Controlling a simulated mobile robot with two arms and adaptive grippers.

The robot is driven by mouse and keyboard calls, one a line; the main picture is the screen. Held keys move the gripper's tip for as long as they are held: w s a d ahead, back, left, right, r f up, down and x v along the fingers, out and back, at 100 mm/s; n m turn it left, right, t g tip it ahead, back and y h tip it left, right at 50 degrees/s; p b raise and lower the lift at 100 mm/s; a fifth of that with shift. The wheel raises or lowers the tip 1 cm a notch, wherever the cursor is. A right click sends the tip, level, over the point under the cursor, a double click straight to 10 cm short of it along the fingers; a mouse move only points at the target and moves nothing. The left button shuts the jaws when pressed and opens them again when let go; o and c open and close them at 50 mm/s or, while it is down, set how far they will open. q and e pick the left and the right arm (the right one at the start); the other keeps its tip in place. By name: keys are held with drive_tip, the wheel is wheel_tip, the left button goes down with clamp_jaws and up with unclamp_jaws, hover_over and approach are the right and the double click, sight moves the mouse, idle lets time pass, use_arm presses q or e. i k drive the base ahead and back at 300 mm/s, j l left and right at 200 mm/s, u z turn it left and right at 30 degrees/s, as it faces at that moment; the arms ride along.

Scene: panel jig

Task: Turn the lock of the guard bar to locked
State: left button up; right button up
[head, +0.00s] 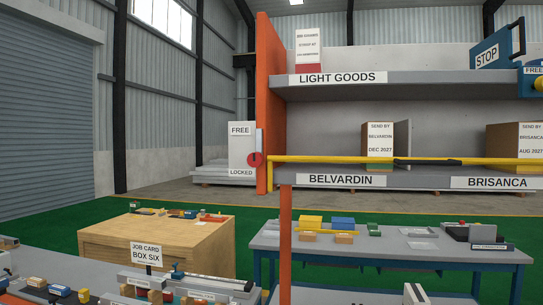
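The guard bar (330,159) is a long yellow bar lying level across the front of the middle shelf, with a black grip section (427,162). Its lock is a round red knob (255,160) at the bar's left end, on the orange upright. Beside the knob stands a white plate (241,148) marked FREE at the top and LOCKED at the bottom. The knob carries a small dark mark, too small to tell which word it points to. Neither of my grippers shows in the head view.
The orange rack (266,80) has a LIGHT GOODS shelf (400,78) above and a BELVARDIN and BRISANCA shelf (410,181) below, holding boxes (380,146). A wooden crate (155,245), a blue-legged table (390,250) and a cluttered grey bench (90,297) stand lower down.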

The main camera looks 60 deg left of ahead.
sight(256, 160)
drive_tip(key=u, duration=2)
